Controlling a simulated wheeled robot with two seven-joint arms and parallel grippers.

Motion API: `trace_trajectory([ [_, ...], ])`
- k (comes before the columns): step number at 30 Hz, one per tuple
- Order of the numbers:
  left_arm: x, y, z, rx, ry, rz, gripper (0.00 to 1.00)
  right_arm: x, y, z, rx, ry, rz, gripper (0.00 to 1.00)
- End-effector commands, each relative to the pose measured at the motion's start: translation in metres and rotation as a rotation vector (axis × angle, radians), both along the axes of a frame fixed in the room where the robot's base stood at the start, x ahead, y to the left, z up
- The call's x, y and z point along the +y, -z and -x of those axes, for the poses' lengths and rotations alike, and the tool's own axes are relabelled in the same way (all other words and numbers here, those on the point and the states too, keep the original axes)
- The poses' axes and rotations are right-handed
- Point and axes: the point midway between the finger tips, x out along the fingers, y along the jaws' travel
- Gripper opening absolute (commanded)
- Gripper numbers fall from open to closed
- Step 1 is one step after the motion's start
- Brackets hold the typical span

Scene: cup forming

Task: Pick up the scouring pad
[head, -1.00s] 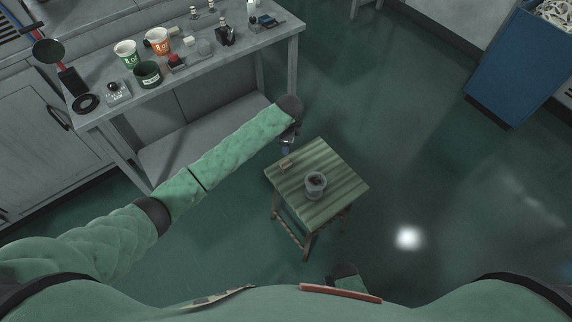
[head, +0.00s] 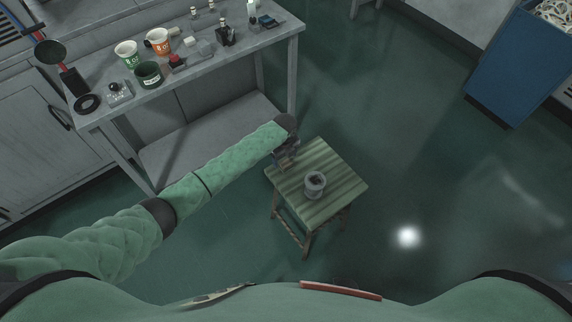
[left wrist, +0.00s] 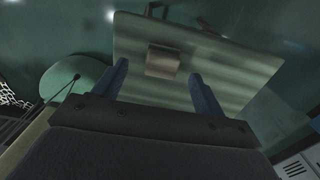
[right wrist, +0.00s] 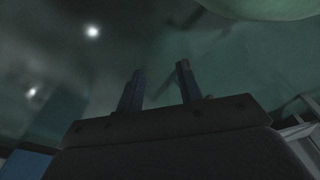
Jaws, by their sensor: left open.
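The scouring pad (left wrist: 162,61) is a small brownish block lying on the green striped stool (head: 335,168). In the left wrist view it shows beyond and between the two fingertips of my left gripper (left wrist: 159,72), which is open and empty.
A grey workbench (head: 215,52) with cups and small tools is behind on the left. A blue bin (head: 515,65) stands far right. The floor right of the stool is clear.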

Motion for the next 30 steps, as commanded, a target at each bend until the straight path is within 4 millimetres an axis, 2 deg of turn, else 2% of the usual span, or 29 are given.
trace_trajectory([
  [13,-0.005,0.041,0.001,0.003,-0.001,0.0,0.71,-0.019,0.034,0.022,-0.027,-0.011,0.013,0.36],
  [23,-0.005,0.048,0.001,0.001,0.0,0.001,0.71,-0.02,0.038,0.024,-0.03,-0.012,0.014,0.36],
  [30,-0.005,0.048,0.0,0.0,0.0,0.0,0.26,-0.021,0.038,0.025,-0.029,-0.012,0.015,0.36],
])
